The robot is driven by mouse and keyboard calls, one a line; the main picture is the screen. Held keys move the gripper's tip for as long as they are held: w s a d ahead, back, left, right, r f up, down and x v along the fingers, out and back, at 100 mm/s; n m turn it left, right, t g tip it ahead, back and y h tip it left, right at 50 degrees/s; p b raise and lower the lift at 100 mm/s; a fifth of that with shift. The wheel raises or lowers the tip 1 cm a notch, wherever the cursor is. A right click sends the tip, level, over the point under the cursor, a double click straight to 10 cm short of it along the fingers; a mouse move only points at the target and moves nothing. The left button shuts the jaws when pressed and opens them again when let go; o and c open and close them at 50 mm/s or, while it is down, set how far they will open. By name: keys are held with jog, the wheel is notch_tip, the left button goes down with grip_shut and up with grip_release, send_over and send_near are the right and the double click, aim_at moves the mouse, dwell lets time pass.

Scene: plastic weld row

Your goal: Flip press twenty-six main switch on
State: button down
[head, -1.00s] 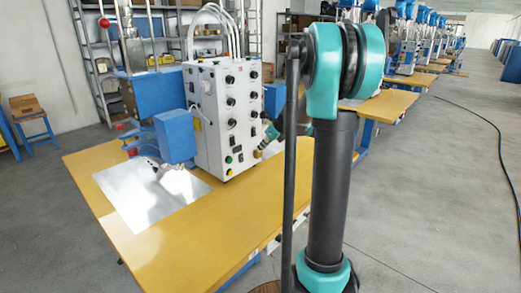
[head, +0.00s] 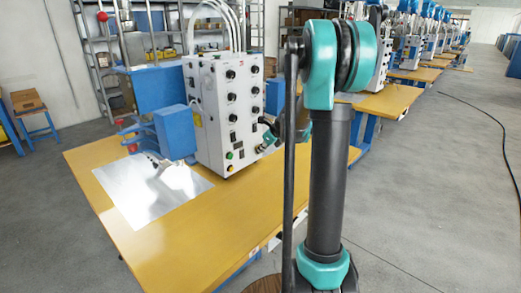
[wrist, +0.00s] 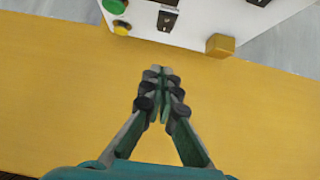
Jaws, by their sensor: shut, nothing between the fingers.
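The white press control box (head: 212,120) stands on the yellow table, with several black knobs and switches and green and yellow buttons on its front. In the wrist view, its lower edge shows a green button (wrist: 114,6), a yellow button (wrist: 121,28) and a black switch (wrist: 167,20). I cannot read which switch is the main one, or its position. My gripper (wrist: 162,75) is shut and empty, its fingertips below the black switch in the picture, apart from it. In the head view my gripper (head: 266,143) is just right of the box, partly hidden by my arm.
The yellow table (head: 200,225) carries a shiny metal sheet (head: 130,195) and a blue press part (head: 174,132). A small tan block (wrist: 220,46) is at the box's lower corner. More presses stand behind at right. A cable lies on the open grey floor (head: 440,200).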

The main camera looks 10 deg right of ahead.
aim_at(243, 156)
jog(key=w+a+f, duration=0.4)
jog(key=w+f, duration=0.1)
jog(key=w, duration=0.1)
jog(key=shift+w+a+f, duration=0.15)
jog(key=shift+a+f, duration=0.05)
jog(key=shift+a, duration=0.1)
jog(key=shift+w+a+f, duration=0.1)
jog(key=shift+w+a, duration=0.05)
jog(key=shift+w, duration=0.05)
dwell(0.5)
jog(key=shift+r, duration=0.85)
